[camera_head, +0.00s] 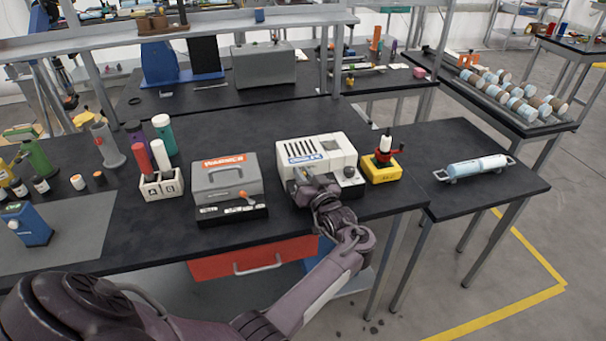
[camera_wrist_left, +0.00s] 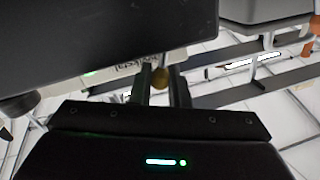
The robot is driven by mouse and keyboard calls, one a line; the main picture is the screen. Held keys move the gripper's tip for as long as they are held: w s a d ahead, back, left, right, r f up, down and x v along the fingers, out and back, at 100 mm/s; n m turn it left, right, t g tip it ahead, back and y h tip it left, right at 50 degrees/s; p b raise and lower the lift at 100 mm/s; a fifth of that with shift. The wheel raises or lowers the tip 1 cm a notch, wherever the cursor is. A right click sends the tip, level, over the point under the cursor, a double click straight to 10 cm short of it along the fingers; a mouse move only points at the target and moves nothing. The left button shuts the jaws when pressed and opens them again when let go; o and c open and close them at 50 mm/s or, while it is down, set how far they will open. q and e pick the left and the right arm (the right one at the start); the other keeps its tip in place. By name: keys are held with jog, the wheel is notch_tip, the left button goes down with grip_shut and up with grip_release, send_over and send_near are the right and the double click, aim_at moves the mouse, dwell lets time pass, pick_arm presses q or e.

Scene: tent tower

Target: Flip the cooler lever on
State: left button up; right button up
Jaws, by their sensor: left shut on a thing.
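The cooler is a white box (camera_head: 322,147) with dark slots and a blue label, at the front edge of the black table. My left gripper (camera_head: 301,179) is at its front left, partly hiding that face. In the left wrist view, the cooler lever's tan round tip (camera_wrist_left: 162,77) shows between the fingers of my left gripper (camera_wrist_left: 163,88), which is shut on it. The lever's shaft is mostly hidden, so I cannot tell its position. A small green light (camera_wrist_left: 90,72) shows on the face beside it. My right gripper is not in view.
The grey warmer (camera_head: 226,179) with an orange-tipped lever stands left of the cooler. A yellow box (camera_head: 380,168) with a red top stands close on the right. A white A/B holder (camera_head: 162,185) with tubes is farther left. A side table (camera_head: 462,195) carries a blue-white cylinder.

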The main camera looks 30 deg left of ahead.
pick_arm(q)
grip_shut()
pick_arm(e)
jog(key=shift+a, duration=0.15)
pick_arm(q)
jog(key=shift+w+d+f+m, duration=0.15)
jog(key=shift+w+f+m, duration=0.05)
jog(key=shift+m, duration=0.8)
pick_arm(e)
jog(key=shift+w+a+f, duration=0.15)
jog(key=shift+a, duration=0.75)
pick_arm(q)
jog(key=o, duration=0.7)
grip_release()
jog(key=shift+c, duration=0.2)
jog(key=shift+w+f, duration=0.1)
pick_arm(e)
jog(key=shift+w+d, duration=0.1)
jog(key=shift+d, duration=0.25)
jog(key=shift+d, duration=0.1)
